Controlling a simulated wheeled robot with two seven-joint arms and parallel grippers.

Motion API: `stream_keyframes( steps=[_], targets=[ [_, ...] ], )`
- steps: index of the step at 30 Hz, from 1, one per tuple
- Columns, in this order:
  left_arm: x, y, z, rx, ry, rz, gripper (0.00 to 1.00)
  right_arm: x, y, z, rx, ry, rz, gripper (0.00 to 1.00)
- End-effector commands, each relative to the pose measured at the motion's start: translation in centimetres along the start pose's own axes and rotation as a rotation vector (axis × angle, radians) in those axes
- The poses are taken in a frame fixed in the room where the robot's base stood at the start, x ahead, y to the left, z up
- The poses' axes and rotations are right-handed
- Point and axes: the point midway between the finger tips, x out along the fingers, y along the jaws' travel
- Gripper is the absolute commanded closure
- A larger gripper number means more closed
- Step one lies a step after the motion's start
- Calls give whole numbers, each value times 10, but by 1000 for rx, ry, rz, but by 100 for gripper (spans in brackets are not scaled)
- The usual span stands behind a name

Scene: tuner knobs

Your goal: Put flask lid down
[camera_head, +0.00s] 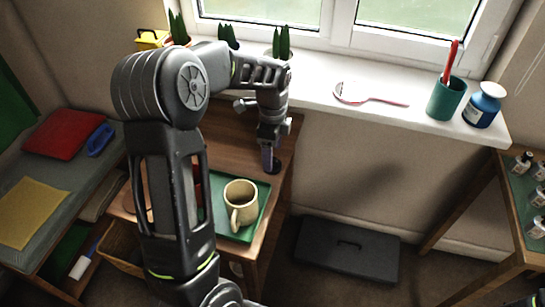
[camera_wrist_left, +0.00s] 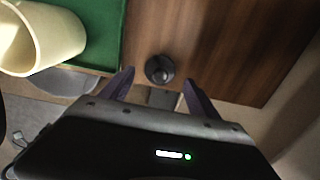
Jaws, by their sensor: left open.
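The flask lid, a small dark round piece with a raised middle (camera_wrist_left: 159,69), rests on the brown wooden table beside the green tray in the left wrist view. In the head view a dark edge of it (camera_head: 276,167) shows at the foot of my left gripper (camera_head: 269,160). In the left wrist view my left gripper (camera_wrist_left: 153,92) is open, with its two fingers apart on either side of the lid's near side and nothing between the tips. My right gripper is not in view.
A cream mug (camera_head: 242,196) stands on the green tray (camera_head: 256,222) close by. The windowsill (camera_head: 415,88) behind holds plants, a red-handled item, a teal cup (camera_head: 446,100) and a blue jar (camera_head: 483,106). Bare table (camera_wrist_left: 225,45) lies right of the lid.

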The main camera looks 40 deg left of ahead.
Motion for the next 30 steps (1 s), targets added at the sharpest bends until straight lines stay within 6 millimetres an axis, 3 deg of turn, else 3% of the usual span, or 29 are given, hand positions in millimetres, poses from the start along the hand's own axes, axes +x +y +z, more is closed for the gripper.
stream_keyframes(
  steps=[6,12,17,30],
  targets=[
    [-49,-1,0,0,1,-4,30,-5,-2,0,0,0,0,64],
    [-79,-1,0,0,1,-2,30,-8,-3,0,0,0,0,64],
    [-87,0,0,0,1,-1,30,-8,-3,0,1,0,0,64],
    [-87,0,0,0,0,0,30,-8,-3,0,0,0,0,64]
  ],
)
